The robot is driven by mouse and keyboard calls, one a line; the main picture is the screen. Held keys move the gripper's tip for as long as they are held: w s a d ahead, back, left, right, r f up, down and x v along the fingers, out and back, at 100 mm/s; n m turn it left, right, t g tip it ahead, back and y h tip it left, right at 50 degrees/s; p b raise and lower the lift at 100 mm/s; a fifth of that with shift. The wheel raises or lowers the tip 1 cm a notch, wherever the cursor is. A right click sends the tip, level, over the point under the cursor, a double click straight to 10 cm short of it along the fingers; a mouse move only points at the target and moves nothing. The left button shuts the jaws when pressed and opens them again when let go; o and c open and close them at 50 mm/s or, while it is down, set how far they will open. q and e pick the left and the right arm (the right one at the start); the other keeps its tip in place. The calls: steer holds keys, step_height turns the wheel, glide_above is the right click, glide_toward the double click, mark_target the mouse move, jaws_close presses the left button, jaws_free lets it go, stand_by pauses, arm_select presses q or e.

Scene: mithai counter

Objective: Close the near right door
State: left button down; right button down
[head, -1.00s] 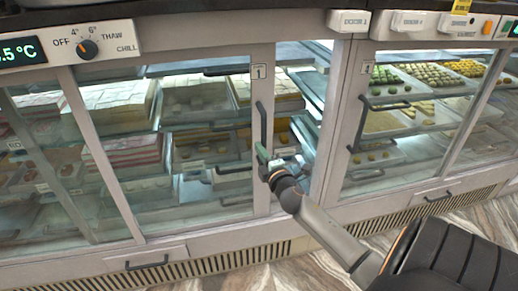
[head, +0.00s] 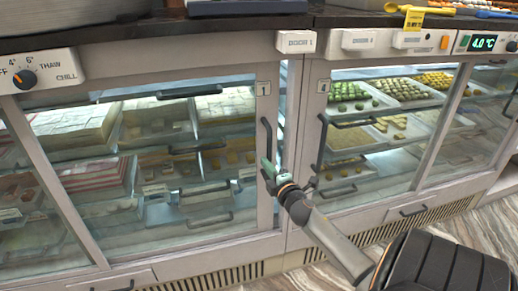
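The glass door marked 1 (head: 264,205) has a pale frame and a black vertical handle (head: 266,135) on its right stile. That stile stands close beside the pale post (head: 311,140) marked 4, with only a narrow strip between them. Whether the door is fully shut is hard to tell. My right gripper (head: 275,172), with green fingertips, is at the lower end of the handle, against or just in front of the stile. Whether its fingers grip the handle is unclear. My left gripper is not in view.
Sweets on trays fill the shelves behind the glass. Another door handle (head: 322,145) is on the post to the right. A control knob (head: 24,79) is at the upper left, and a dark countertop (head: 150,35) runs above. Striped floor (head: 445,250) lies at the lower right.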

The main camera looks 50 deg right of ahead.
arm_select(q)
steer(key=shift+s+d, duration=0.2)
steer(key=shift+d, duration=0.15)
arm_select(e)
steer(key=shift+s+d, duration=0.45)
steer(key=shift+d, duration=0.3)
steer(key=shift+s+d, duration=0.4)
steer(key=shift+d, duration=0.3)
